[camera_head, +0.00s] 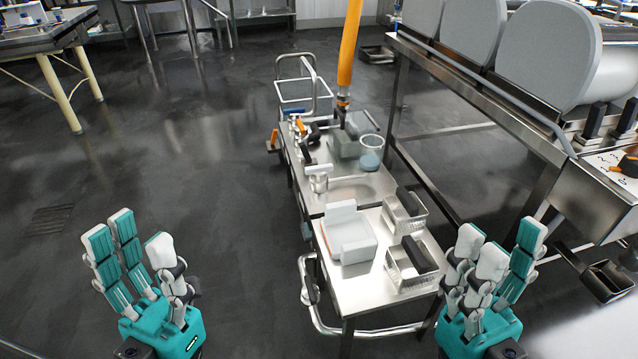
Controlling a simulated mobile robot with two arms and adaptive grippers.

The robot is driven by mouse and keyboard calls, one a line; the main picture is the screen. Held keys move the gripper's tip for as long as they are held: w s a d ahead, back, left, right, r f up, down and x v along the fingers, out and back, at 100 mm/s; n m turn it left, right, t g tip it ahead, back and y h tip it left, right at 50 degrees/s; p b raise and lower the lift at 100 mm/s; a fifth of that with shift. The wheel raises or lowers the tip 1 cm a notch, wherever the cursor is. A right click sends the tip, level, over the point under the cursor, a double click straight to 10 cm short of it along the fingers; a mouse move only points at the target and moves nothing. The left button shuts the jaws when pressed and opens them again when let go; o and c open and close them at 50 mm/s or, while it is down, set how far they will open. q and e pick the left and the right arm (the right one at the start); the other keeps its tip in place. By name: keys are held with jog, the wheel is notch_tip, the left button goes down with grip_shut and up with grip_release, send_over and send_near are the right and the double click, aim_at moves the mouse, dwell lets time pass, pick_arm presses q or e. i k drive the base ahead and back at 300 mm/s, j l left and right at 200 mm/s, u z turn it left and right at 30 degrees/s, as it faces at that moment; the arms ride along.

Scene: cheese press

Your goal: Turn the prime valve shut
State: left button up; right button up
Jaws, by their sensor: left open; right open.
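My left gripper (138,242) is open and empty over the dark floor, left of the steel cart (352,292). My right gripper (494,252) is open and empty at the cart's near right side. Both are apart from everything on the cart. Small valve fittings stand at the cart's far left, with an orange handle (300,126) on top and another orange handle (274,138) at the left edge. A steel fitting with a white top (318,178) stands closer. I cannot tell which of these is the prime valve.
The cart top holds a white block-shaped container (347,236), two perforated metal baskets (411,266) with dark handles, and a clear beaker (371,153). An orange hose (348,45) hangs down behind. A steel press frame (470,100) stands at right. Floor at left is clear.

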aim_at(319, 169)
jog(key=k+z, duration=0.35)
jog(key=k+l+z, duration=0.15)
jog(key=z, duration=0.25)
jog(key=k+l+z, duration=0.2)
jog(key=k+z, duration=0.15)
jog(key=i+j+z, duration=0.2)
jog(key=j, duration=0.2)
jog(key=i+j+z, duration=0.2)
jog(key=j, duration=0.2)
jog(key=j+z, duration=0.15)
jog(key=j, duration=0.25)
jog(key=i+j+z, duration=0.2)
jog(key=j, duration=0.25)
jog(key=i+j, duration=0.1)
jog(key=j, duration=1.75)
jog(key=i, duration=0.05)
